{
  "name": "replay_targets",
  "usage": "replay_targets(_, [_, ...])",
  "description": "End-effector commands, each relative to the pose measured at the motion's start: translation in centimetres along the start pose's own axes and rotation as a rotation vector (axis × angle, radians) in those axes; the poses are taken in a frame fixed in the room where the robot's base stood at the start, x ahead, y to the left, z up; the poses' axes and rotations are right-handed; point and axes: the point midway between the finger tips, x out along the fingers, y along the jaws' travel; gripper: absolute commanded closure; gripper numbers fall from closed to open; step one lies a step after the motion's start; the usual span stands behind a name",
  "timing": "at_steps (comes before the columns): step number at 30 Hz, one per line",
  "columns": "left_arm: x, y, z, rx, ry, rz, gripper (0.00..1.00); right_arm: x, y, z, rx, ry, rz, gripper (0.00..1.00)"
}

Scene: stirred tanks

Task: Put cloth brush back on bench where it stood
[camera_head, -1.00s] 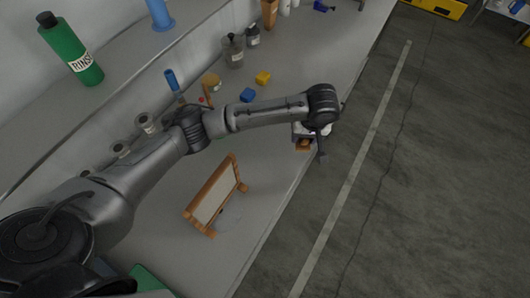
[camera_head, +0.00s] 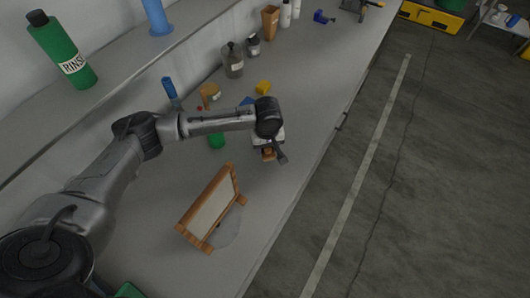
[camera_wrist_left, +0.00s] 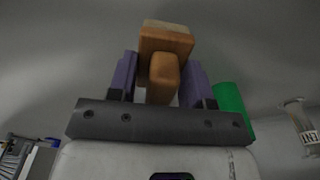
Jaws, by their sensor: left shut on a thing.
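The cloth brush, a brown wooden block with a stubby handle and a paler face, shows in the left wrist view (camera_wrist_left: 167,42). My left gripper (camera_wrist_left: 160,72) is shut on its handle between two purple finger pads. In the head view the gripper (camera_head: 268,146) is over the bench (camera_head: 300,120), and a small part of the brush (camera_head: 268,155) shows under the wrist. The wrist hides most of the brush there. I cannot tell whether the brush touches the bench top. My right gripper is in neither view.
A wooden-framed panel (camera_head: 210,207) stands on the bench nearer me.

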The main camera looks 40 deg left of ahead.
Motion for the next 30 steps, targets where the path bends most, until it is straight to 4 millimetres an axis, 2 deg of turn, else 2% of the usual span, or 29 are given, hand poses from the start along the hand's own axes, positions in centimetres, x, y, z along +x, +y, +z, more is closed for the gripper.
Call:
replay_targets(8, [0.9, -0.5, -0.4, 0.001, 0.000, 0.000, 0.92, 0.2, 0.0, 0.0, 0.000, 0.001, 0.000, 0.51])
replay_targets(17, [4.3, -0.5, -0.2, 0.001, 0.001, -0.001, 0.92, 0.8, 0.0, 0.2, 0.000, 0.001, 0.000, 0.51])
replay_targets(26, [4.4, -0.5, -0.2, 0.002, 0.001, 0.000, 0.92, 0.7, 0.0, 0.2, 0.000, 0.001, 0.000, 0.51])
replay_targets(27, [4.4, -0.5, -0.2, 0.002, 0.001, 0.000, 0.52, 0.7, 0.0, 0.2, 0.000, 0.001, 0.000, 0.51])
replay_targets(30, [4.4, -0.5, -0.2, 0.002, 0.001, 0.000, 0.42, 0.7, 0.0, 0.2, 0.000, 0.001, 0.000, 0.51])
